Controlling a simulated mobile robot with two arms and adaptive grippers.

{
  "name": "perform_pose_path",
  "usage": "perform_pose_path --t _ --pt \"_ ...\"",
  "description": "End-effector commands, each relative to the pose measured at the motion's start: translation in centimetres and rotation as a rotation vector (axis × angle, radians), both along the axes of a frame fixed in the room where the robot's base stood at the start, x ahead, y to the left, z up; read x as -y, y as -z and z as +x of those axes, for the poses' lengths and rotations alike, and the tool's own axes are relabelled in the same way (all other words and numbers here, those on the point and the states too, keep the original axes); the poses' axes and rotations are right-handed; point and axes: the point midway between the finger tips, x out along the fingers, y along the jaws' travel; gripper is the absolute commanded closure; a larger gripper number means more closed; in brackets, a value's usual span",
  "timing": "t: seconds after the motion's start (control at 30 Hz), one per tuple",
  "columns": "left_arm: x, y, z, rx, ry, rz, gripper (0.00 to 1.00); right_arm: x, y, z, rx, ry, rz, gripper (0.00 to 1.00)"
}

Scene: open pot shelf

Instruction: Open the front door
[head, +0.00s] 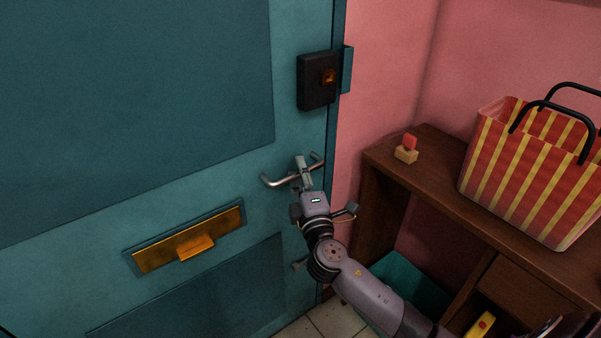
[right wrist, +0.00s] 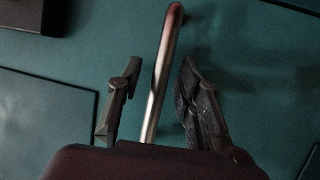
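The teal front door (head: 130,80) fills the left of the head view and looks closed against its frame. Its metal lever handle (head: 272,183) sits near the right edge, below a dark lock box (head: 311,88) with an orange knob. My right gripper (head: 303,172) is at the handle, partly covering it. In the right wrist view the handle bar (right wrist: 160,85) runs between the two fingers of the gripper (right wrist: 160,72), with a gap on each side. The fingers are apart. My left gripper is not in view.
A brass mail slot (head: 165,256) is lower on the door. Right of the door, a wooden shelf (head: 440,205) holds a striped bag (head: 525,175) and a small red-and-tan object (head: 406,152). Tiled floor (head: 335,318) shows at the bottom.

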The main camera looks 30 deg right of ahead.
Motion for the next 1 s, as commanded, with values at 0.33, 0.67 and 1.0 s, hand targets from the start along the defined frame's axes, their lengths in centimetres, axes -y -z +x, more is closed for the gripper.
perform_pose_path --t 0.33,0.67,1.0 --pt "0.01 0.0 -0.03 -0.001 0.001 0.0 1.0 -0.01 0.0 -0.04 0.0 0.0 0.0 0.84" --pt "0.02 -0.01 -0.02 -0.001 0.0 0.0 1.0 -0.02 0.02 -0.04 0.0 0.0 -0.001 1.0" --pt "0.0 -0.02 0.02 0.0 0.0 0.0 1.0 -0.03 0.05 -0.06 0.0 0.0 -0.001 1.0"
